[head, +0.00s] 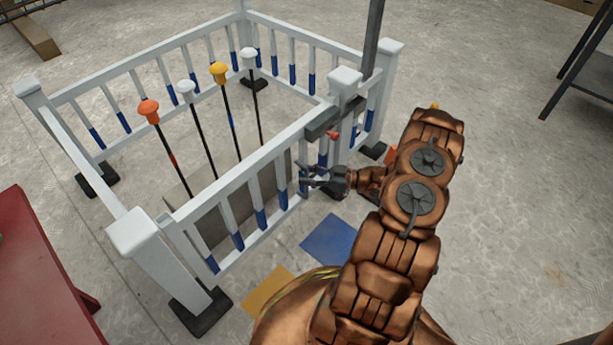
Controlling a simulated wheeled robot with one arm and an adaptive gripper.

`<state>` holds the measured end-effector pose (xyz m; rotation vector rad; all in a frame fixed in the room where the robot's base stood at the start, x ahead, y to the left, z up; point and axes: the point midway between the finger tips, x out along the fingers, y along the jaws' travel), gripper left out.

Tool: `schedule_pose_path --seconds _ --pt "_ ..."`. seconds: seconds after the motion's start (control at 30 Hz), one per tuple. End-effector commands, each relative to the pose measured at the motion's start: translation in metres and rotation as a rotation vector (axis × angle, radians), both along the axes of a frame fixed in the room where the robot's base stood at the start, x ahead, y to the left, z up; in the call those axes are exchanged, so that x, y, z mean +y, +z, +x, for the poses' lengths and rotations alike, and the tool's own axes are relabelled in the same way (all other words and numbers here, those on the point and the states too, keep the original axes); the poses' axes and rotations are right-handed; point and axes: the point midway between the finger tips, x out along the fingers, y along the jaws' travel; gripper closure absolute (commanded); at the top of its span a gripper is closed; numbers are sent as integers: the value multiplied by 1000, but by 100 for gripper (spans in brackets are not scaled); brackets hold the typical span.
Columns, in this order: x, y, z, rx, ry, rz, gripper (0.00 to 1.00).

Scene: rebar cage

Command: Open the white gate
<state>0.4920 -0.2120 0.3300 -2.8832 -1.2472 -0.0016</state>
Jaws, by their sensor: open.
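The white gate (228,188) looks like the front railing panel of a white fence enclosure, with blue-tipped slats; which panel swings is not clearly marked. It stands in line between the near-left post and the right post (345,84). A grey bracket (322,124) sits at its right end by that post. A small red knob (333,137) shows just below the bracket. My gripper (304,178) is open and empty, below the red knob at the right end of the panel. Its fingers point left toward the slats; whether they touch is unclear.
Inside the enclosure stand several rods with orange (148,108), white and yellow (219,70) caps. A red table (40,270) is at the left and a dark table (585,75) at upper right. Blue (328,240) and yellow (268,291) squares lie before the fence. Floor at right is clear.

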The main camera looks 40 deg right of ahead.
Motion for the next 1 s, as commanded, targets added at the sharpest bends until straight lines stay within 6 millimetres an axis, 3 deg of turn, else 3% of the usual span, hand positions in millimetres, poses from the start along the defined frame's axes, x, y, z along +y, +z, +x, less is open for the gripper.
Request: schedule_pose_path --seconds 0.33,0.73,1.0 --pt "3 0 2 1 0 -1 59" --pt "3 0 2 1 0 -1 100" --pt "3 0 2 1 0 0 100"
